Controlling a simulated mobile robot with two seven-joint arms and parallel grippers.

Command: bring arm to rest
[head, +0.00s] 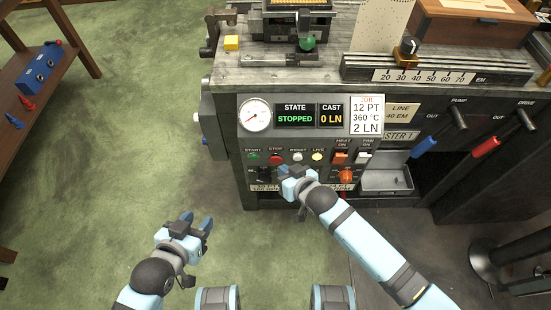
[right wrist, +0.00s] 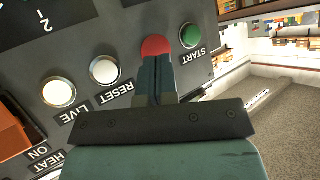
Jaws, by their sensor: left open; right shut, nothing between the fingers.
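My right gripper (head: 282,171) is shut and empty at the front panel of the type caster. In the right wrist view its closed fingertips (right wrist: 156,62) overlap the lower part of the red STOP button (right wrist: 155,46); I cannot tell whether they touch it. The red button also shows in the head view (head: 276,159). The right arm (head: 365,245) reaches forward from the lower right. My left gripper (head: 197,219) is open and empty above the green floor, left of the machine and well clear of it.
The state display (head: 295,113) reads STOPPED and the cast display (head: 331,114) reads 0 LN. The green START button (right wrist: 190,35) and white RESET button (right wrist: 105,70) flank the STOP button. A wooden shelf (head: 80,35) stands at the left. Open floor (head: 130,130) lies between.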

